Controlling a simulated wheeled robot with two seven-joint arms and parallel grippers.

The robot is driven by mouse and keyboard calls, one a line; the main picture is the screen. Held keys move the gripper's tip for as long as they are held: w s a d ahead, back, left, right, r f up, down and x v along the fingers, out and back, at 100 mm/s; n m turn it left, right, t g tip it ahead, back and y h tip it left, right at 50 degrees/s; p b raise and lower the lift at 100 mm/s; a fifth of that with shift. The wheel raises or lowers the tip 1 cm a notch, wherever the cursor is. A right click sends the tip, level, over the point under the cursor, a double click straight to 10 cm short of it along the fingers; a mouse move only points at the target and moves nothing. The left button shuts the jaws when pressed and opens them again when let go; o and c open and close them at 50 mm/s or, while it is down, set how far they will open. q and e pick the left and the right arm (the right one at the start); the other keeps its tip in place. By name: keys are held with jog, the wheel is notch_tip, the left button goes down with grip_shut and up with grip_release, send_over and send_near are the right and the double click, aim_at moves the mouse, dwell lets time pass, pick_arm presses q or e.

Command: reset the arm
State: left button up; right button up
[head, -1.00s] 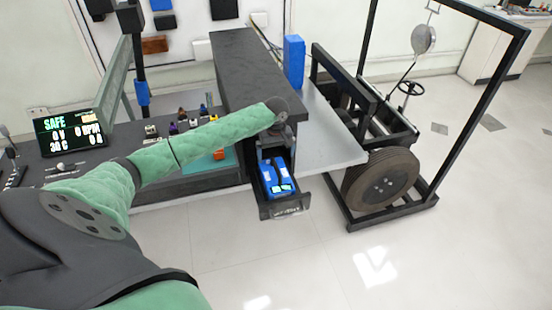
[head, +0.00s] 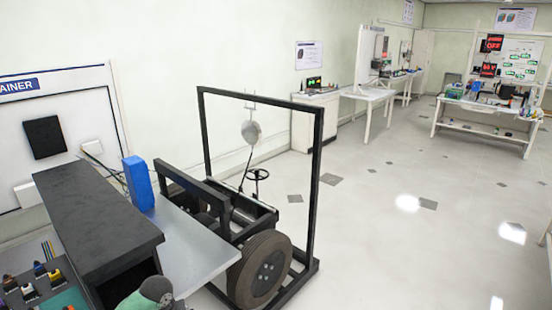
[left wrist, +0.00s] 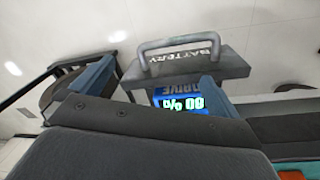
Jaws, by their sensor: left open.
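In the left wrist view my left gripper (left wrist: 157,74) is open, with its two blue-padded fingers spread apart. Between and beyond them is a grey drawer front (left wrist: 232,64) with a handle, marked BATTERY. A blue battery (left wrist: 178,90) with a lit percentage readout shows behind that front, so the drawer stands open. I cannot tell whether the fingers touch anything. In the head view only a green and grey piece of my left arm shows at the bottom edge; the left gripper and the drawer are out of frame. My right gripper is in neither view.
A black box-shaped housing (head: 90,215) sits on the bench (head: 200,235), with a blue block (head: 138,184) behind it. A black-framed wheeled chassis rig (head: 318,170) stands to the right. Open floor (head: 400,240) lies beyond, with workbenches at the back.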

pick_arm(q)
jog(key=s+d+f+m+t+h, duration=0.1)
jog(key=s+d+m, duration=0.2)
jog(key=s+d, duration=0.5)
jog(key=s+d+m+t, duration=0.1)
jog(key=s+d+m, duration=0.25)
jog(key=s, duration=0.85)
jog(key=s+a+r+y, duration=0.1)
jog(key=s+a+r, duration=0.15)
jog(key=s, duration=0.65)
jog(key=s+x, duration=0.2)
jog(key=x, duration=1)
jog(key=s+d+f+x, duration=0.1)
jog(key=s+x, duration=0.1)
jog(key=x, duration=1)
jog(key=s+f, duration=0.4)
jog(key=f, duration=0.8)
jog(key=s+f+g, duration=0.1)
jog(key=s+f, duration=0.3)
jog(key=f, duration=0.7)
jog(key=shift+s+f+m+b, duration=0.15)
jog(key=shift+f+m+b, duration=0.15)
jog(key=shift+f+m, duration=0.1)
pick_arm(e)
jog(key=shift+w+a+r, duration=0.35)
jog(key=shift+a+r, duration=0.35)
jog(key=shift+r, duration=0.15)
